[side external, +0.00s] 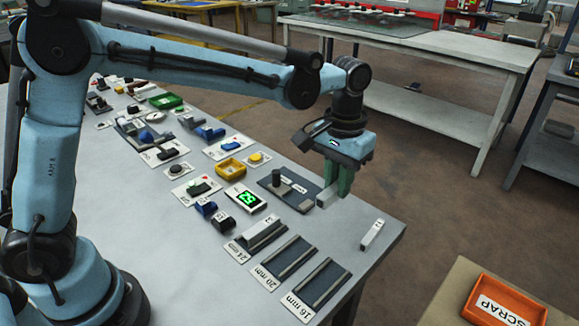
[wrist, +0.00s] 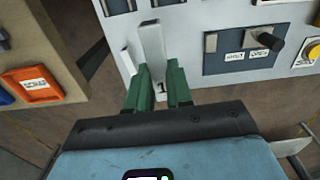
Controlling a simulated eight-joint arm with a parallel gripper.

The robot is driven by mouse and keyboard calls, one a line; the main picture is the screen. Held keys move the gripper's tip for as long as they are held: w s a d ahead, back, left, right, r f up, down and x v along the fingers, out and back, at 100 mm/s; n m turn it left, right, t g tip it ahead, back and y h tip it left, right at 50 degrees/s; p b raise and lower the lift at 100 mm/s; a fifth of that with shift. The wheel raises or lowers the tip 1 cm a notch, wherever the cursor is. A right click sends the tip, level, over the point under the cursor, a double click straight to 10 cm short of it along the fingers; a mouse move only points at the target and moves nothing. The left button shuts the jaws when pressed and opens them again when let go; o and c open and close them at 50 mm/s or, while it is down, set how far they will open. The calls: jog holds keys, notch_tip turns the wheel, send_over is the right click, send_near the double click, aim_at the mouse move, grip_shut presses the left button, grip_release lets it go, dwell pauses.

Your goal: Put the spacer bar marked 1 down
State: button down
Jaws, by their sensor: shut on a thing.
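My gripper (side external: 343,186) is over the right part of the grey table. Its green fingers are shut on a pale grey spacer bar (side external: 326,198). In the wrist view the bar (wrist: 152,45) extends forward between my fingers (wrist: 155,88), with a black 1 at its near end. I cannot tell whether it touches the tabletop. Another pale bar (side external: 372,234) lies on the table near its right corner, to the right of my gripper. It also shows in the wrist view (wrist: 128,62), just left of the held bar.
A dark plate with a post (side external: 281,186) is left of my gripper. An orange SCRAP tray (side external: 504,304) stands on a separate surface.

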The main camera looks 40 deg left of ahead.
jog(key=a, duration=0.5)
send_over(305, 192)
notch_tip(305, 192, down, 7)
jog(key=shift+d+r, duration=0.15)
jog(key=shift+f, duration=2.05)
jog(key=shift+f, duration=0.1)
jog(key=c, duration=1)
grip_release()
